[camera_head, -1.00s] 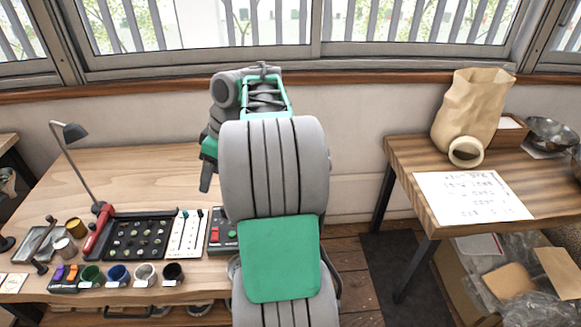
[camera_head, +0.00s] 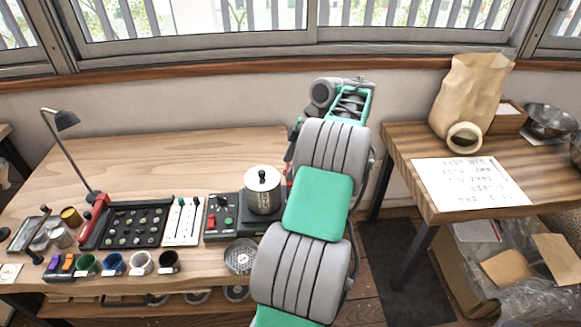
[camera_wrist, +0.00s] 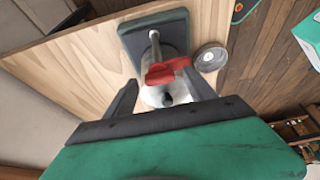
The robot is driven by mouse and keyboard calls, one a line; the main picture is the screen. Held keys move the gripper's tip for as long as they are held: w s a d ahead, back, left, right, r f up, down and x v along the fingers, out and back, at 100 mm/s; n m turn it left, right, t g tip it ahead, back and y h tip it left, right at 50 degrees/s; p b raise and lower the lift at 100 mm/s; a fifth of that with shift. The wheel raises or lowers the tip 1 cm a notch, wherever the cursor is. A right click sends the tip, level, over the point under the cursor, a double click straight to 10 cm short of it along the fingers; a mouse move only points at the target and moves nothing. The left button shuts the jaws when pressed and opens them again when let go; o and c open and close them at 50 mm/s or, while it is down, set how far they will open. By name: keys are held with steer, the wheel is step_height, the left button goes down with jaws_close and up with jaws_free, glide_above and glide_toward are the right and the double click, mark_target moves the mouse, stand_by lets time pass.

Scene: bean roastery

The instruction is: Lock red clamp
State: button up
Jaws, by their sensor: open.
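The red clamp (camera_wrist: 166,72) sits at the metal canister (camera_wrist: 153,95) in the wrist view. It lies between the tips of my gripper's fingers, and whether either finger touches it I cannot tell. My gripper (camera_wrist: 160,77) is open, with one dark finger on each side. In the head view a small red part (camera_head: 289,171) shows beside the silver canister (camera_head: 262,192), partly hidden by my arm. The canister stands on a dark green-grey base (camera_head: 223,216) with red and green buttons. My arm hides the gripper in the head view.
A round perforated metal dish (camera_head: 240,257) is at the bench's front edge. The rear of the bench (camera_head: 170,160) is clear.

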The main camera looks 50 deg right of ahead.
steer(key=shift+c, duration=0.4)
steer(key=c, duration=1.3)
